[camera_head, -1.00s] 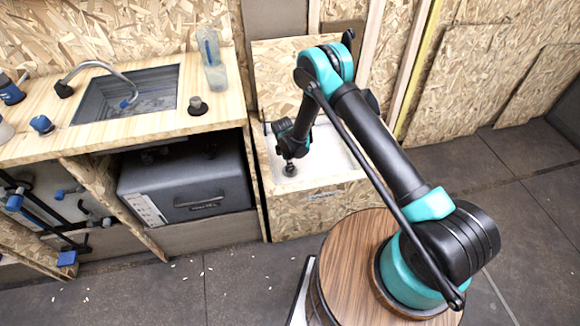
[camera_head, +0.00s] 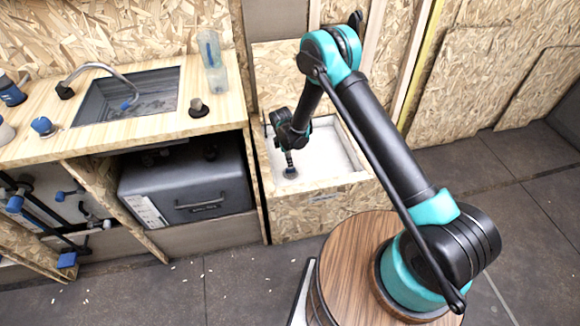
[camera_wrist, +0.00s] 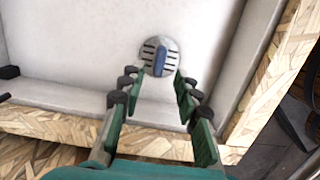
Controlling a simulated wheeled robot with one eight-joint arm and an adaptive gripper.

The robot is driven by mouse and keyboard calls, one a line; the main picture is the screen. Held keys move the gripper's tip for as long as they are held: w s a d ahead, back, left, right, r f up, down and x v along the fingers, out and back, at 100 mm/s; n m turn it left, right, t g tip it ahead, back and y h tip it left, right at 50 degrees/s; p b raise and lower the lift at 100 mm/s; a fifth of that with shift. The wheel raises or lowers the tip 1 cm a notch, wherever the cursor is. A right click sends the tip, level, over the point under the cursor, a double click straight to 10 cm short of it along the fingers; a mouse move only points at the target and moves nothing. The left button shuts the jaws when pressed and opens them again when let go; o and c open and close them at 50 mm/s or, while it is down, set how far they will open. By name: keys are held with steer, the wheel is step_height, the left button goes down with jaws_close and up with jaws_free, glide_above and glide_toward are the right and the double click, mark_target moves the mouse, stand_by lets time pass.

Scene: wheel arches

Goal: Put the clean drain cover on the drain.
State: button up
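A round, slotted metal drain cover (camera_wrist: 148,50) with a blue bar handle lies on the white floor of a shallow basin (camera_head: 325,145). In the head view the cover (camera_head: 290,172) is a small dark disc near the basin's front left corner. Any drain opening under it is hidden. My gripper (camera_wrist: 159,78) is open, with its green fingers spread on either side in front of the cover. Nothing is held between the fingers. In the head view my gripper (camera_head: 289,158) points down just above the cover.
The basin has raised walls and a chipboard front (camera_head: 320,208). To its left are a counter with a sink (camera_head: 125,95), a clear bottle (camera_head: 212,62), a dark stopper (camera_head: 198,107) and a grey box (camera_head: 185,190) below. Dark pieces (camera_wrist: 8,72) show at the wrist view's left edge.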

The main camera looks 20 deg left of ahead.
step_height(320, 180, up, 6)
steer(key=shift+s+a, duration=0.2)
steer(key=shift+a, duration=0.1)
steer(key=w+d+r+m, duration=0.4)
steer(key=d+r+m, duration=0.2)
steer(key=d+r, duration=0.75)
steer(key=s+d+r+m+t+y, duration=0.1)
steer(key=s+d+r+m, duration=0.1)
steer(key=d+r+m, duration=0.5)
steer(key=s+d+r+m, duration=0.1)
steer(key=s+d+r, duration=0.3)
steer(key=d, duration=0.7)
steer(key=s+d+r+m+t, duration=0.2)
steer(key=s+d+m, duration=0.8)
steer(key=s+d, duration=0.5)
steer(key=shift+s+d+r, duration=0.15)
steer(key=shift+s+r, duration=0.35)
steer(key=shift+r, duration=0.1)
